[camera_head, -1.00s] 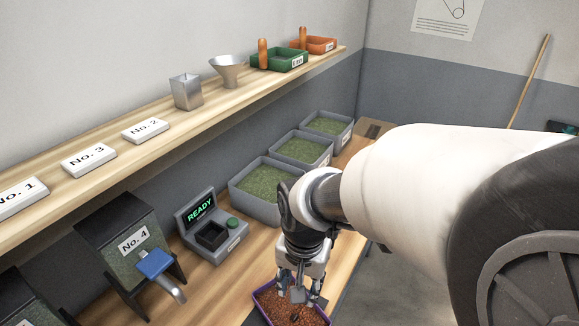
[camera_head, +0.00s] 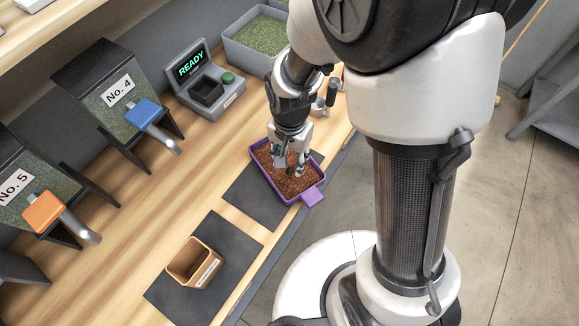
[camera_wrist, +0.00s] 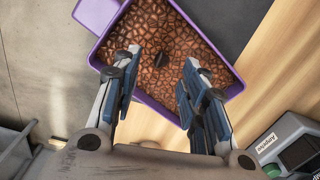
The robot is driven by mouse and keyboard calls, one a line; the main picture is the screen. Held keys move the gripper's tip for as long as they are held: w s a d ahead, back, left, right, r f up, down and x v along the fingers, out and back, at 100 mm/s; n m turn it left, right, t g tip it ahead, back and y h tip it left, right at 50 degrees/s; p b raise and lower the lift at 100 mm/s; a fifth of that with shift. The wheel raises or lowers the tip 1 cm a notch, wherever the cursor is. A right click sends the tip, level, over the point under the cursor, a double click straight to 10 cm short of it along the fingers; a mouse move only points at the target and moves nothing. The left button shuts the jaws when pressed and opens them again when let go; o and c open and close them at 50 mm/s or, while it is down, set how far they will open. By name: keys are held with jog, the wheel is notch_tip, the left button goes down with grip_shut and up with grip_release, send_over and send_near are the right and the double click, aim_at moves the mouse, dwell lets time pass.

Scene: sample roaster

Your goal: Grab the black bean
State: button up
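A purple tray (camera_head: 313,196) full of brown beans lies on a dark mat on the wooden counter. In the wrist view the tray (camera_wrist: 150,101) holds one black bean (camera_wrist: 161,59) among the brown beans. My gripper (camera_head: 290,167) points down over the tray. In the wrist view my gripper (camera_wrist: 160,60) is open, with the fingers wide apart and nothing between them. I cannot tell how far the fingertips are above the beans. In the head view the fingers hide the black bean.
A wooden cup (camera_head: 195,263) stands on another dark mat (camera_head: 226,236) nearer the front. A grey scale reading READY (camera_head: 230,98) and a green-bean bin (camera_head: 257,41) are behind. Dispensers No. 4 (camera_head: 118,92) and No. 5 (camera_head: 14,184) stand at left.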

aim_at(288, 172)
jog(key=f+b, duration=0.1)
jog(key=f, duration=0.2)
jog(key=f+b, duration=0.1)
jog(key=f, duration=0.1)
jog(key=shift+s+a+f+b, duration=0.15)
jog(key=shift+a+f+b, duration=0.05)
jog(key=shift+a+b, duration=0.1)
jog(key=shift+r, duration=0.1)
jog(key=shift+c, duration=0.5)
jog(key=c, duration=0.6)
